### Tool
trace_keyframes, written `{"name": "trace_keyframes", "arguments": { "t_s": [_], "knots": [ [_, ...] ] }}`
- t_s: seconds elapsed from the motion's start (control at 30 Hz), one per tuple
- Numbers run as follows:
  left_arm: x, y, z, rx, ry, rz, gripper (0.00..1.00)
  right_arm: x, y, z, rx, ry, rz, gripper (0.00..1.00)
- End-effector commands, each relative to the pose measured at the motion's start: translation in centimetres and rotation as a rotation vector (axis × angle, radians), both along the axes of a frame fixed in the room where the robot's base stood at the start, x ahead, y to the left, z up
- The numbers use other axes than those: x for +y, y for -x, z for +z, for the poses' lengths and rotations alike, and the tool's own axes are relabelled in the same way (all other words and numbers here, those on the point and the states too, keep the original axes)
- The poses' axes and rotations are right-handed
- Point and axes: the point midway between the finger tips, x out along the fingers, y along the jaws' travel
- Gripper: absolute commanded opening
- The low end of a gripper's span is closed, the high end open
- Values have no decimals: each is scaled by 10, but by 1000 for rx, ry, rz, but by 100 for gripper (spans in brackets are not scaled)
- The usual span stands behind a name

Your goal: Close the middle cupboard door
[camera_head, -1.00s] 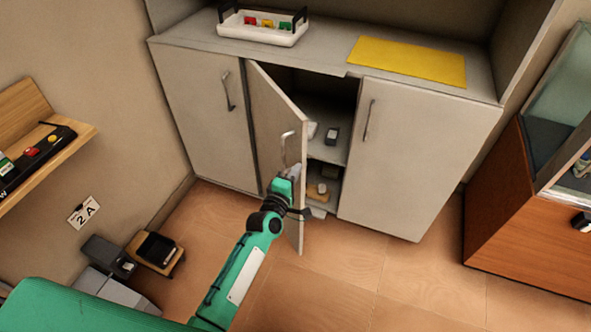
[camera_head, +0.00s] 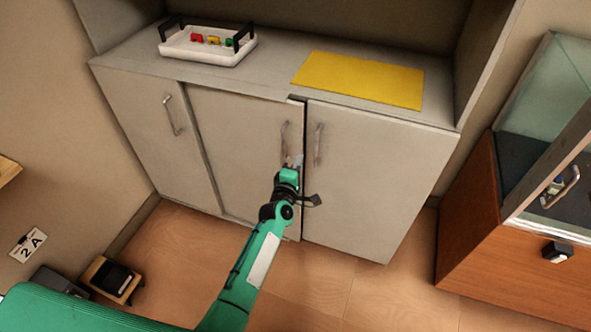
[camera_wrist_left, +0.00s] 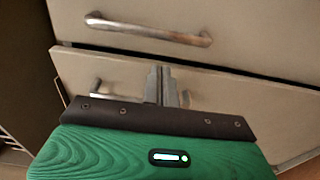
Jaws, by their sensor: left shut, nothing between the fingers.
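The grey cupboard's middle door (camera_head: 240,150) is almost in line with its neighbours in the head view. A narrow dark gap shows along its right edge. Its upright metal handle (camera_head: 284,140) is near that edge. My left gripper (camera_head: 294,162) is at the door's right edge, just below the handle, with its fingertips at or against the front. In the left wrist view the fingers (camera_wrist_left: 161,86) are together and empty, in front of a grey panel. Whether they touch it I cannot tell. The cupboard inside is hidden. My right gripper is out of view.
The left door (camera_head: 150,130) and right door (camera_head: 375,180) are shut. A white tray (camera_head: 205,50) with coloured pieces and a yellow mat (camera_head: 358,80) lie on top. A wooden cabinet (camera_head: 465,230) stands right. A small stool (camera_head: 112,280) is at lower left.

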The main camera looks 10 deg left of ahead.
Motion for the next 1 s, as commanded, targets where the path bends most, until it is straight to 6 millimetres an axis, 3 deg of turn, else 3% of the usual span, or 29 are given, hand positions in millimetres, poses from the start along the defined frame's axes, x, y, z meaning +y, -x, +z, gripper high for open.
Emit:
{"name": "trace_keyframes", "arguments": {
  "t_s": [0.23,0.7,0.87,1.0],
  "knots": [
    [-2,-10,0,0,1,0,0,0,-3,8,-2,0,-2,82],
    [-2,-9,0,0,1,0,0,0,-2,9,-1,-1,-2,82],
    [0,1,0,0,1,0,0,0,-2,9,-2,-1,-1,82],
    [3,23,0,1,2,1,0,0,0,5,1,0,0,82]
  ]
}}
